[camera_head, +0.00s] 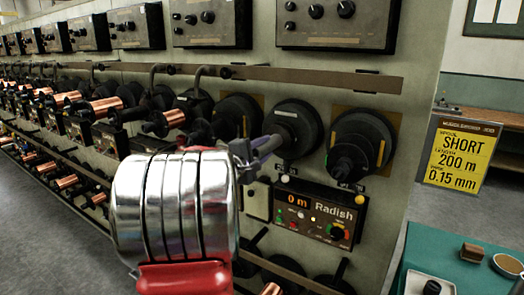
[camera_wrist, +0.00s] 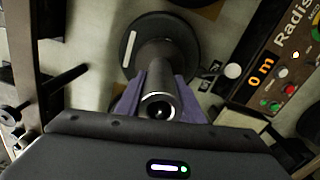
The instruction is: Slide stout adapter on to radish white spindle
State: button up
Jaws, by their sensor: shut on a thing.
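My gripper (camera_wrist: 160,104) has purple fingers shut on a dark cylinder, which looks like the stout adapter (camera_wrist: 158,80). The adapter's near end shows a bright rim around a dark hole. Behind it is the round dark flange with a white mark, the Radish white spindle (camera_wrist: 131,46). The adapter overlaps the flange's middle in the wrist view; I cannot tell how far it is on the shaft. In the head view the gripper (camera_head: 266,146) is just left of and below the white spindle (camera_head: 294,116), and the adapter is not clearly visible there.
The Radish panel (camera_head: 318,214) reads 0 m, below the spindles. A yellow-marked spindle (camera_head: 360,140) stands close to the right. Copper spools (camera_head: 95,108) line the rack to the left. A green table (camera_head: 420,256) stands at lower right, near a yellow sign (camera_head: 462,153).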

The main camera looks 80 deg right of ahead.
jog(key=shift+x, duration=1.05)
jog(key=o, duration=1.4)
jog(key=shift+c, duration=0.2)
jog(key=v, duration=1.4)
jog(key=shift+w, duration=0.1)
